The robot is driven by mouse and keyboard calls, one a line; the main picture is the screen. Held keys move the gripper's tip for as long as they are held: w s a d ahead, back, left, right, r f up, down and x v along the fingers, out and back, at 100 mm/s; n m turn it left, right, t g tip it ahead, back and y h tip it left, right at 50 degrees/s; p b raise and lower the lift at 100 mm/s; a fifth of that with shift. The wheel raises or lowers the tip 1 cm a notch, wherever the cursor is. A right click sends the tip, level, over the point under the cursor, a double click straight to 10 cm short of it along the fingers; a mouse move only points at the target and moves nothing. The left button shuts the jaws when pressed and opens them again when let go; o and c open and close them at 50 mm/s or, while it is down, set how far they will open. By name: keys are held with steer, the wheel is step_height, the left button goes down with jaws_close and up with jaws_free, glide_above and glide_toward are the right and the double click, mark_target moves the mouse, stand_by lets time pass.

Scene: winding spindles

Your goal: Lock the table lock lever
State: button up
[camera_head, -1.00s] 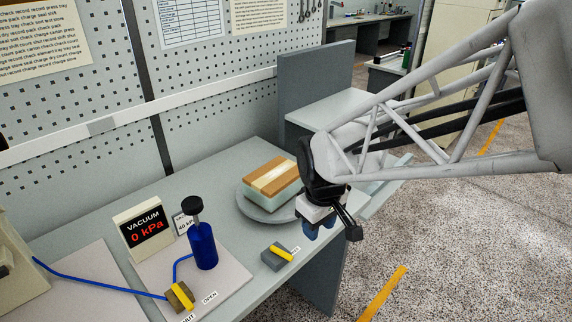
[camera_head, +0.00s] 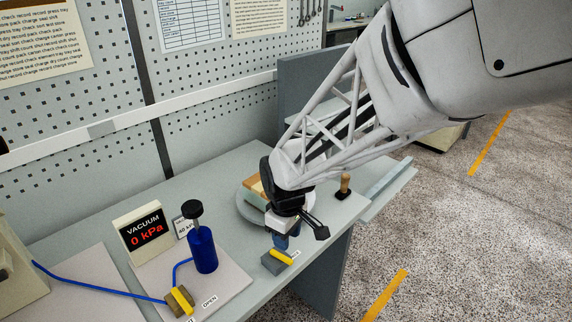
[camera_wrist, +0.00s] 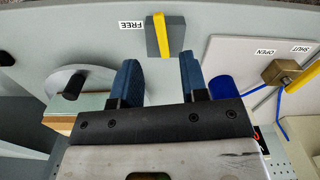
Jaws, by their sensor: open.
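The table lock lever is a yellow bar (camera_head: 284,257) on a small grey block (camera_head: 270,265) near the table's front edge. In the wrist view the yellow bar (camera_wrist: 161,36) lies ahead of the gap between my fingertips, with a FREE label (camera_wrist: 133,25) beside its block. My gripper (camera_head: 281,244) is open and points down close above the block. In the wrist view its blue fingers (camera_wrist: 160,62) are spread and nothing is between them. The head view partly hides the fingers, and I cannot tell whether they touch the lever.
A round grey table (camera_head: 246,208) with a layered block stands behind my gripper, partly hidden. To the left are a blue bottle (camera_head: 203,248), a yellow-handled valve (camera_head: 181,300) and a vacuum display (camera_head: 143,229). A wooden-handled tool (camera_head: 345,185) stands to the right.

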mark_target(287, 258)
steer(key=shift+f, duration=3.8)
jaws_close()
